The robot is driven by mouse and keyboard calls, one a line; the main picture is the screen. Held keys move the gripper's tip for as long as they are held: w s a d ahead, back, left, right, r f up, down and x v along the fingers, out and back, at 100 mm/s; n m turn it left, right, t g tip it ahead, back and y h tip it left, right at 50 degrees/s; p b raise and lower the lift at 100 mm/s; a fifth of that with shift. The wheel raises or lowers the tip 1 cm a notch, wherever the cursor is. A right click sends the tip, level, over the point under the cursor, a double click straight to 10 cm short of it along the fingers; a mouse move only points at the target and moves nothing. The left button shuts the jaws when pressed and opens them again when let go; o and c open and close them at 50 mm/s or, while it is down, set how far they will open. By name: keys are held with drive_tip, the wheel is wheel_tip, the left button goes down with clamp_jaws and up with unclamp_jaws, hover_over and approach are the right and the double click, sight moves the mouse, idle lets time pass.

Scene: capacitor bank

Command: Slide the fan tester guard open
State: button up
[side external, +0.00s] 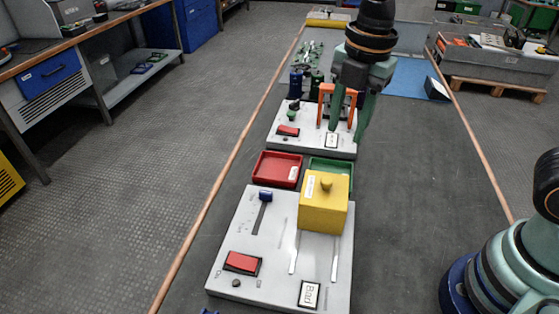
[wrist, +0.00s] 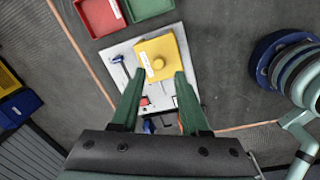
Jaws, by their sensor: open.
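A yellow box-shaped guard (side external: 322,212) with a round knob on top sits on the near white tester panel (side external: 265,272), at its far right end. Two pale straight rails run from it towards the near edge. In the wrist view the guard (wrist: 151,50) shows just beyond my fingertips. My gripper (side external: 348,130) is open and empty, fingers pointing down. In the side view its fingers overlap the far white panel. In the wrist view my gripper (wrist: 160,73) straddles the lower part of the guard in the picture, apart from it. What lies under the guard is hidden.
The near panel carries a blue slider (side external: 266,195) and a red switch (side external: 242,263). A red tray (side external: 277,169) and a green tray (side external: 330,167) lie beyond it. The far panel (side external: 290,143) has an orange frame (side external: 322,100). Bare tabletop (side external: 410,240) lies right of the near panel.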

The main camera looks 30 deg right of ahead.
sight(326, 181)
drive_tip(key=shift+w+a+f+n+g, duration=0.15)
drive_tip(key=shift+a+f+n, duration=0.5)
drive_tip(key=shift+f, duration=1.05)
drive_tip(key=shift+s+a+f+n+g, duration=0.1)
drive_tip(key=shift+a+f+n+g, duration=0.15)
drive_tip(key=shift+f+n, duration=1.1)
drive_tip(key=shift+w+a+f+n+g, duration=0.1)
drive_tip(key=shift+a+f+n, duration=0.35)
drive_tip(key=shift+f, duration=1.6)
clamp_jaws()
drive_tip(key=shift+a, duration=0.1)
drive_tip(key=s+a, duration=0.7)
drive_tip(key=shift+s, duration=0.1)
